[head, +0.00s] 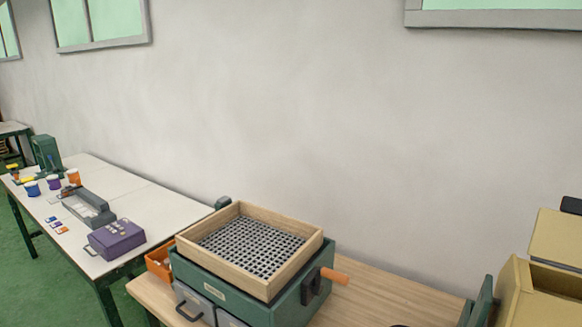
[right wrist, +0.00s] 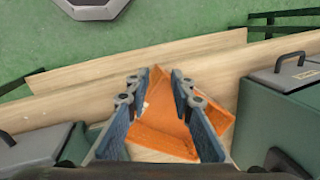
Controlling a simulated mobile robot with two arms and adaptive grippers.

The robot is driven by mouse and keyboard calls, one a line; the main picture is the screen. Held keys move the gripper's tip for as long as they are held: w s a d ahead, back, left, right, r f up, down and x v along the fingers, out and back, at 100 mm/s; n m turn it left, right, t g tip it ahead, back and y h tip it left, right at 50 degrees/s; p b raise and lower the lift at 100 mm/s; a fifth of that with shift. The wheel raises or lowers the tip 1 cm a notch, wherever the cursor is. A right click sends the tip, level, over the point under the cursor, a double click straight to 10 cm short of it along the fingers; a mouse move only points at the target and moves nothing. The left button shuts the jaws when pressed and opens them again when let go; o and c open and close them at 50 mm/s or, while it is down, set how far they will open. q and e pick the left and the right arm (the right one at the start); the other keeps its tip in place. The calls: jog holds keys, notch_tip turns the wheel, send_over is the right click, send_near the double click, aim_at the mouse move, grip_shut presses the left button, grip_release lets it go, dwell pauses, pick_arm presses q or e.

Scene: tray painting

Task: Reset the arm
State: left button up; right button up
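My right gripper (right wrist: 156,84) shows in the right wrist view with its two blue-grey fingers spread apart. It is open, with nothing clasped between the fingers. An orange tray-like piece (right wrist: 165,138) lies below and between the fingers on a wooden surface (right wrist: 60,112); the fingers hide parts of it. I cannot tell if the fingers touch it. Neither gripper shows in the head view, and my left gripper is in no view.
In the head view, a green machine (head: 290,303) with a wooden-framed grid tray (head: 232,208) and an orange handle stands on a wooden table (head: 385,290). An orange bin (head: 152,268) is beside it. A tan box (head: 545,303) is at right. In the right wrist view, green boxes (right wrist: 275,120) flank the gripper.

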jog(key=s+a+f+n+t+y, duration=0.1)
jog(key=s+a+f+n+t, duration=0.1)
jog(key=s+f+n, duration=0.3)
jog(key=s+d+f+n+h, duration=0.25)
jog(key=s+d+n, duration=0.45)
jog(key=d, duration=0.5)
notch_tip(320, 180, down, 26)
jog(key=s+g, duration=0.1)
jog(key=s, duration=0.2)
jog(key=s+d+f+g, duration=0.1)
jog(key=s+d+f, duration=0.2)
jog(key=s+f, duration=1.3)
jog(key=shift+s+f+h, duration=0.2)
jog(key=shift+s+h, duration=0.15)
jog(key=shift+s, duration=0.15)
